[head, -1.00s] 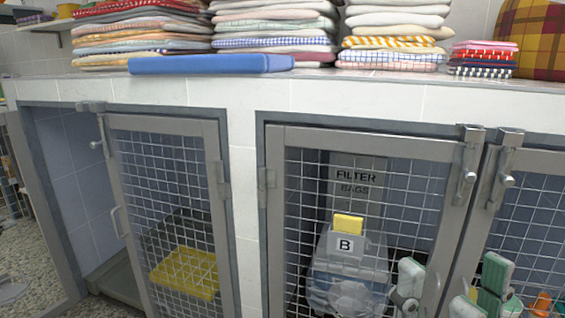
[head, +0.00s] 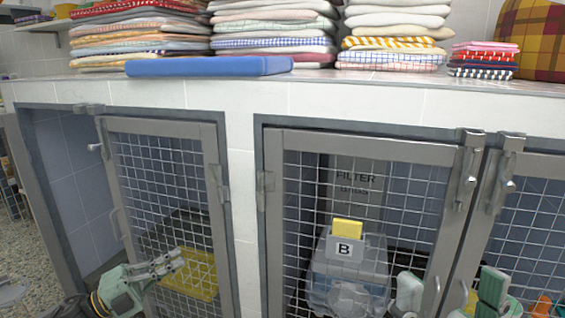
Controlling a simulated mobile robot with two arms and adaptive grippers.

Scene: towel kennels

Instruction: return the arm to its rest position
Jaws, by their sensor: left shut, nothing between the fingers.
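My left gripper (head: 168,265), pale green with grey fingers, is at the lower left of the head view. It is shut and empty, its fingers pointing right and slightly up. It shows in front of the mesh door (head: 165,165) of the left kennel, overlapping the view of a folded yellow towel (head: 200,275) inside. I cannot tell whether it touches the door. The rest of my left arm runs out at the bottom left.
The left kennel door stands open, hinged on its right. The middle kennel's mesh door is closed over a clear bin marked B (head: 345,268) and a filter bags box (head: 352,190). The counter holds a blue mat (head: 208,66) and towel stacks (head: 275,25).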

